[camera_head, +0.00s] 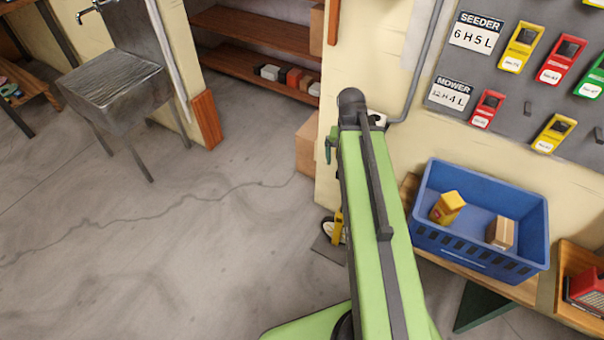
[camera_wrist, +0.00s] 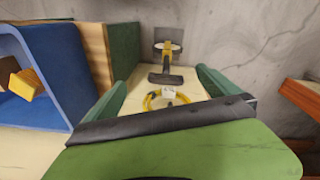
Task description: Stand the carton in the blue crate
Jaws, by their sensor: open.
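The blue crate (camera_head: 480,253) stands on a wooden shelf at the right in the head view. A small brown carton (camera_head: 501,232) with a pale tape strip is inside it, on the right side; I cannot tell whether it is upright or on its side. A yellow block (camera_head: 447,207) sits tilted inside the crate on the left. In the wrist view the crate (camera_wrist: 50,60) shows at the left edge with the yellow block (camera_wrist: 26,84) in it. My gripper (camera_wrist: 162,88) is open with nothing between its green fingers, to the side of the crate.
A yellow-handled tool (camera_wrist: 167,60) and a yellow coil (camera_wrist: 165,98) show beyond my fingers. A wooden bin with a red item (camera_head: 587,290) is right of the crate. Tagged holders (camera_head: 521,46) hang on the wall above. A sink (camera_head: 112,80) stands left; the floor between is clear.

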